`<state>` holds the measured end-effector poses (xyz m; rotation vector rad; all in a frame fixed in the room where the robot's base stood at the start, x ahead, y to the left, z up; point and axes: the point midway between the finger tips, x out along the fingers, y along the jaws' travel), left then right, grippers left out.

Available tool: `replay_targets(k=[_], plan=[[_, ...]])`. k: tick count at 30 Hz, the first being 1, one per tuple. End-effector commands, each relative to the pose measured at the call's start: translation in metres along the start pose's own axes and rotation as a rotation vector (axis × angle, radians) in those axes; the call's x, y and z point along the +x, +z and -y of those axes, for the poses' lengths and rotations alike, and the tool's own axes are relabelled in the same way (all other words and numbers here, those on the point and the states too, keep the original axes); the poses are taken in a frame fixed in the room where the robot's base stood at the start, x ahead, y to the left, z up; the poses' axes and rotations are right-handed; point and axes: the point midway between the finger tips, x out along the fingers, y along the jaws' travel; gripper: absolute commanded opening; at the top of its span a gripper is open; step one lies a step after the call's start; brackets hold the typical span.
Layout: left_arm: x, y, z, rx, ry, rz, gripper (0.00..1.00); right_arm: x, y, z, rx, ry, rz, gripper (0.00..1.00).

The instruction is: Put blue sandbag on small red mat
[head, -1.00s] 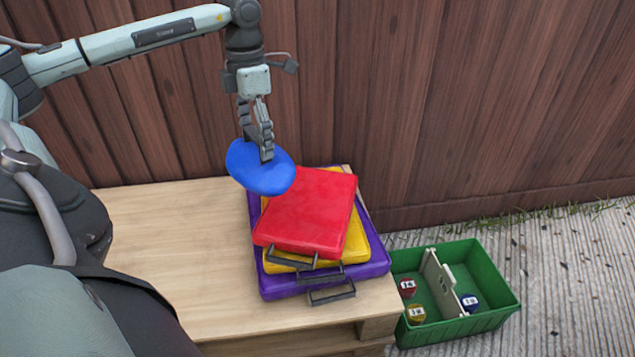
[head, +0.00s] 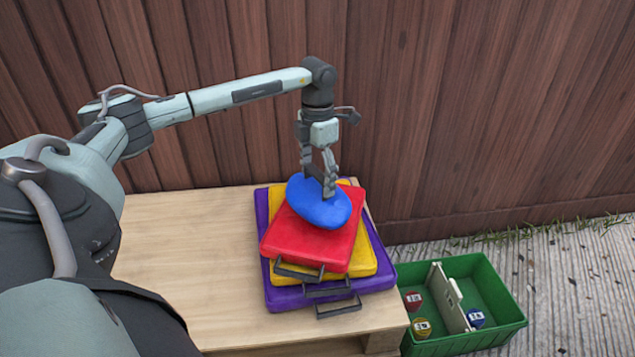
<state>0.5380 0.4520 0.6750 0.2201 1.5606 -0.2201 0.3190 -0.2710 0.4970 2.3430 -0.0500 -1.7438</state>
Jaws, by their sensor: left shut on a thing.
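The blue sandbag (head: 318,207) is a rounded oval bag in the head view. My left gripper (head: 328,188) is shut on its top edge from above. The bag is over the back part of the small red mat (head: 300,242); I cannot tell whether it touches the mat. The red mat is the top one of a stack, slightly turned, with a dark handle at its front. Part of its back is hidden by the bag. My right gripper is not in view.
Under the red mat lie a yellow mat (head: 362,262) and a larger purple mat (head: 382,280), on a wooden table (head: 190,250). The table's left part is bare. A green divided crate (head: 502,300) with several small bags stands on the ground at right. A wooden fence (head: 480,110) rises behind.

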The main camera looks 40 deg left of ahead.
Motion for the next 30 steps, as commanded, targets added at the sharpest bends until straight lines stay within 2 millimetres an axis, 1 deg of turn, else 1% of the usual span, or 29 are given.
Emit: replay_targets(k=[3,5,16,17,21,30], plan=[[0.013,0.001,0.000,0.000,-0.001,0.002,0.16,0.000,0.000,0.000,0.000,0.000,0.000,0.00],[0.017,0.001,0.000,0.000,-0.001,0.004,0.16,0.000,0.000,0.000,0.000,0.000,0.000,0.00],[0.020,0.001,0.000,0.000,0.000,0.005,0.16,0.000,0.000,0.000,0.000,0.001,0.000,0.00],[0.022,0.000,0.000,0.001,-0.001,0.000,0.80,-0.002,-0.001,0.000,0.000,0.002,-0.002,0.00],[0.022,0.000,0.000,0.001,-0.001,0.000,0.97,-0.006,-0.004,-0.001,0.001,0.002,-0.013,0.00],[0.021,0.000,0.000,0.001,-0.001,0.000,0.97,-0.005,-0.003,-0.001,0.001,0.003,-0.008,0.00]])
